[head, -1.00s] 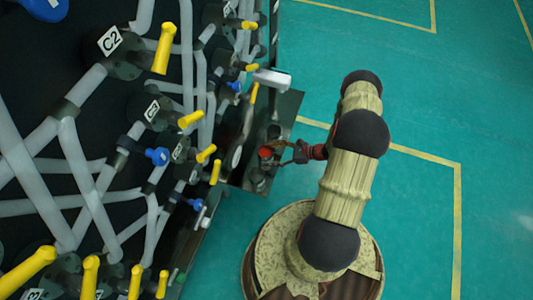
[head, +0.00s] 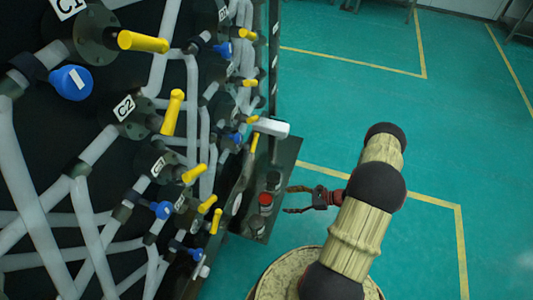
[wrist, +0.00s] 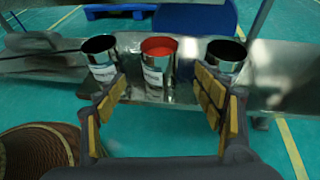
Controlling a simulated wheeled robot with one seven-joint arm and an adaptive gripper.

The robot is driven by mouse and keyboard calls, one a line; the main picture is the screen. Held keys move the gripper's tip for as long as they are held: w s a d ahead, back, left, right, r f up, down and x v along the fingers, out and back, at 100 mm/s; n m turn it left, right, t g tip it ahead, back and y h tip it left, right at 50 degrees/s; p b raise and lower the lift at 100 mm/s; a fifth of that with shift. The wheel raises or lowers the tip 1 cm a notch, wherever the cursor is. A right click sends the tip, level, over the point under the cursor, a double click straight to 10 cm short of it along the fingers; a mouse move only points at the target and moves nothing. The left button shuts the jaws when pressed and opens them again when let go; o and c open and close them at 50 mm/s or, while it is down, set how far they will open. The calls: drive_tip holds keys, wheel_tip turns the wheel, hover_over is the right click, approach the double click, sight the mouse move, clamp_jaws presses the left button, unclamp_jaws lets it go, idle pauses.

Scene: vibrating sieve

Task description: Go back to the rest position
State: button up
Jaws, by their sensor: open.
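My gripper (head: 292,198) is open and empty in the head view, just right of the metal shelf on the side of the pipe panel. It also shows in the wrist view (wrist: 162,100), its padded fingers spread wide. A can with a red top (wrist: 158,62) stands beyond the fingers, in the middle of three metal cans. It shows in the head view (head: 265,203) on the shelf. Cans with dark tops stand to its left (wrist: 100,58) and right (wrist: 225,56). No can is between my fingers in the head view.
The metal shelf (head: 285,155) juts from the panel beside the arm. Yellow-handled valves (head: 174,110), blue valves (head: 70,83) and grey pipes crowd the panel at left. Green floor with yellow lines (head: 462,240) is clear on the right. A blue pallet (wrist: 110,12) lies beyond the shelf.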

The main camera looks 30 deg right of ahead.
drive_tip(key=s+a+r+n+g+y, duration=0.2)
drive_tip(key=s+a+r+n+g, duration=0.3)
drive_tip(key=s, duration=0.3)
drive_tip(key=s+a+r+n+g+h+p, duration=0.15)
drive_tip(key=r+n+g+h, duration=0.35)
drive_tip(key=r, duration=1)
drive_tip(key=a+r+n+g+h, duration=0.1)
drive_tip(key=a+r+n+h, duration=0.15)
drive_tip(key=r+n, duration=0.9)
drive_tip(key=s+a+r+n+t+h, duration=0.1)
drive_tip(key=a+r, duration=0.3)
drive_tip(key=r, duration=0.5)
drive_tip(key=s+a+r+n+t+h+p, duration=0.1)
drive_tip(key=a+r+t, duration=0.3)
drive_tip(key=r, duration=0.5)
drive_tip(key=s+a+r+n+t+h+p, duration=0.1)
drive_tip(key=a+r, duration=0.4)
drive_tip(key=r, duration=0.5)
drive_tip(key=shift+a+n+t+h, duration=0.2)
drive_tip(key=shift+n+t+h, duration=0.5)
drive_tip(key=shift+n, duration=0.35)
